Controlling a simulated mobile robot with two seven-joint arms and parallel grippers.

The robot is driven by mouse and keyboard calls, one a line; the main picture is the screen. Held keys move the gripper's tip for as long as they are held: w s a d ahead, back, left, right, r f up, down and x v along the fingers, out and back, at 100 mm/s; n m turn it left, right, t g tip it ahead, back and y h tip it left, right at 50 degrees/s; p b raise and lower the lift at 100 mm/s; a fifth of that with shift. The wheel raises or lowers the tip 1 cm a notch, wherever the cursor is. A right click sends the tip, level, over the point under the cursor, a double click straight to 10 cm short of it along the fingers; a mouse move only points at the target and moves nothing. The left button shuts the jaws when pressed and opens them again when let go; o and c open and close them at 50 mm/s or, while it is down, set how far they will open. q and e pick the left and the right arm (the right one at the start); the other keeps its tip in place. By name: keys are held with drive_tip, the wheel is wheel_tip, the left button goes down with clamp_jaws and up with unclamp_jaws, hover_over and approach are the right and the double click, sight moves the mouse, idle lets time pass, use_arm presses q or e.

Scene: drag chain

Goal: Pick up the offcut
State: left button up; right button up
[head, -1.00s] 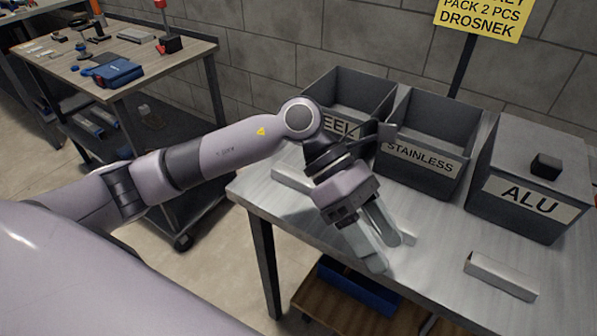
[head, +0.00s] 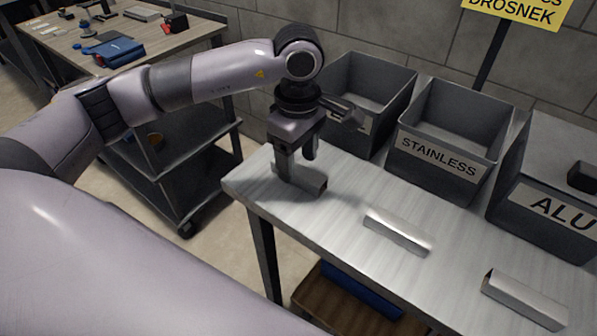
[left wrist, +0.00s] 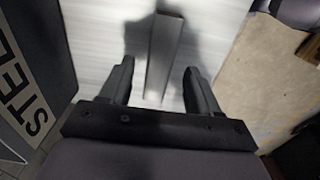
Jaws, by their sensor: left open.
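Three grey metal offcuts lie on the steel table. The left offcut (head: 314,181) is partly hidden by my left gripper (head: 298,167), the middle offcut (head: 398,232) lies clear, and the right offcut (head: 524,299) is near the front edge. My left gripper points down over the left offcut with its fingers apart. In the left wrist view the same offcut (left wrist: 164,45) runs lengthwise between the open fingers (left wrist: 158,70), with gaps on both sides. My right gripper is out of view.
Behind the offcuts stand open grey bins, a partly hidden one (head: 362,82) labelled STEEL and one labelled STAINLESS (head: 440,158). A box labelled ALU (head: 548,215) stands at right with a dark block on top. The steel table (head: 345,203) is clear between the offcuts.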

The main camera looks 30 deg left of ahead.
sight(299, 169)
use_arm(q)
drive_tip(key=shift+f, duration=0.9)
clamp_jaws()
drive_tip(key=shift+r, duration=0.1)
drive_tip(key=shift+r, duration=0.25)
wheel_tip(299, 169, up, 19)
drive_tip(key=p, duration=0.2)
drive_tip(key=shift+r, duration=0.2)
